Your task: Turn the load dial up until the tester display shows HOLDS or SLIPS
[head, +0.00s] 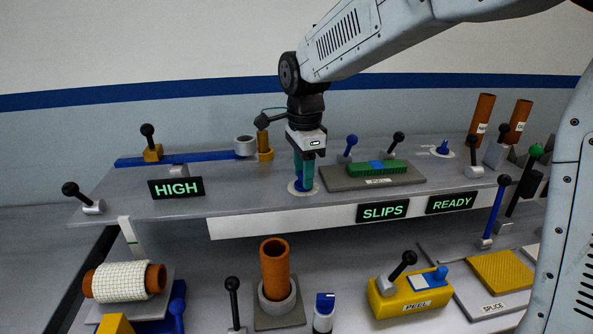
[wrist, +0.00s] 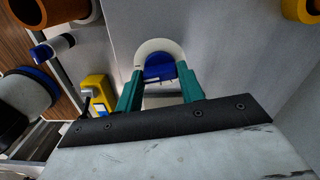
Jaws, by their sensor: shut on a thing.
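My gripper (head: 304,178) points down at the shelf with its teal fingers shut on a blue dial (head: 299,186), which sits on a round white plate. In the wrist view the blue dial (wrist: 159,72) is between the fingertips, its lower part hidden. I take it to be the load dial; its label is not readable. A display (head: 382,211) on the shelf's front edge, right of the dial, shows SLIPS in green.
Other displays show HIGH (head: 176,188) and READY (head: 451,203). A green strip with a blue patch lies on a grey plate (head: 400,182) close to my gripper's right. Black-knobbed levers stand around the shelf. A second blue dial (head: 444,148) sits farther right.

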